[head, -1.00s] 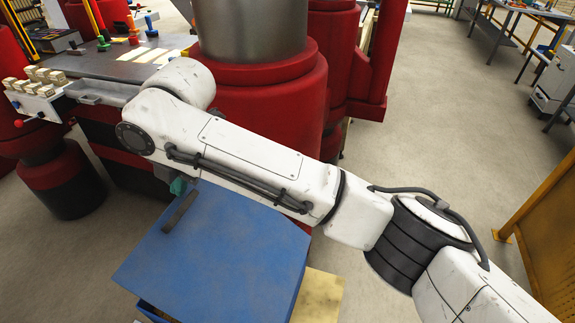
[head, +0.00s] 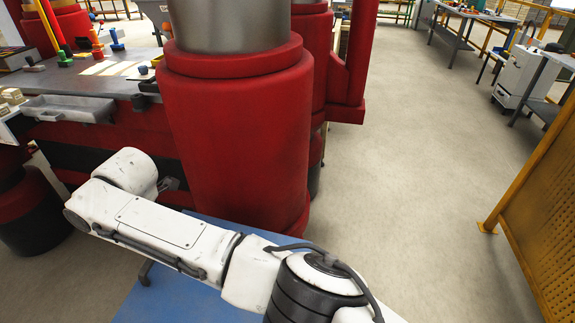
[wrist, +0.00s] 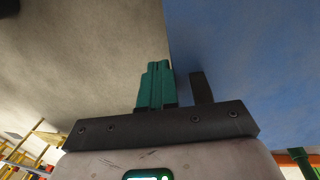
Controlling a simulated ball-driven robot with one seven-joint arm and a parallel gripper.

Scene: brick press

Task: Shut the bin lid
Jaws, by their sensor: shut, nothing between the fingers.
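The blue bin lid (head: 172,288) shows at the bottom of the head view, partly covered by my arm. A dark handle bar (head: 145,272) stands at its left part. In the wrist view the lid's blue surface (wrist: 255,65) fills the upper right, and a dark bar (wrist: 199,86) shows in front of it. My gripper (wrist: 157,68) has teal fingers, shut together and empty, by the lid's edge and left of the dark bar. Whether they touch the lid I cannot tell. My gripper is hidden in the head view. How far the lid stands open is not clear.
The red press column (head: 235,135) stands just behind the lid. A grey worktable (head: 105,72) with a metal tray (head: 68,108) is at the left. A yellow mesh fence (head: 540,215) is at the right. The floor (head: 410,170) between column and fence is clear.

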